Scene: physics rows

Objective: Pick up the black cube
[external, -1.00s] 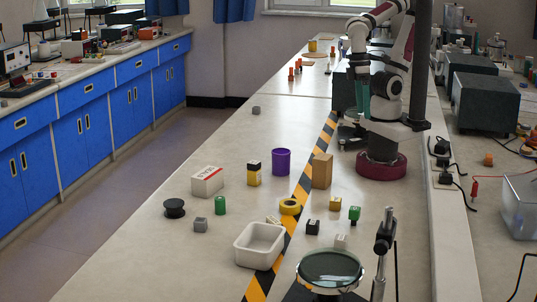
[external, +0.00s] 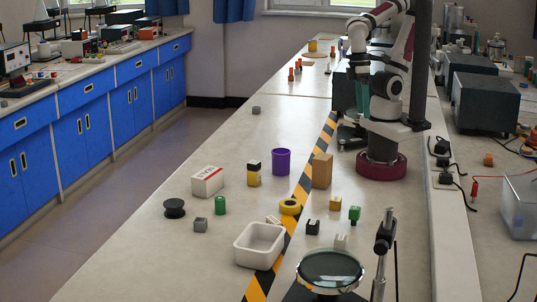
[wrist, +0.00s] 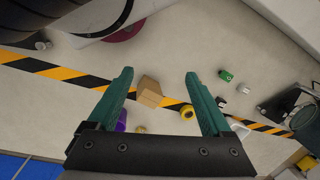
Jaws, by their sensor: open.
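A black cube (external: 254,164) sits on top of a yellow block (external: 254,179) in the middle of the bench in the external view. Another small black block (external: 313,227) with a pale notch stands nearer the camera, right of the striped tape. A dark and white block, probably that one, shows in the wrist view (wrist: 243,88). My gripper (external: 362,98) is beside my arm at the back, well away from both. In the wrist view its teal fingers are spread wide (wrist: 160,75) with nothing held. I cannot make out the stacked black cube in the wrist view.
A purple cup (external: 281,162), a cardboard box (external: 322,171), a white carton (external: 207,181) and a yellow tape roll (external: 290,206) stand around the stack. A white bin (external: 237,247) and a round lens (external: 330,267) are in front. The bench's left rear is mostly clear.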

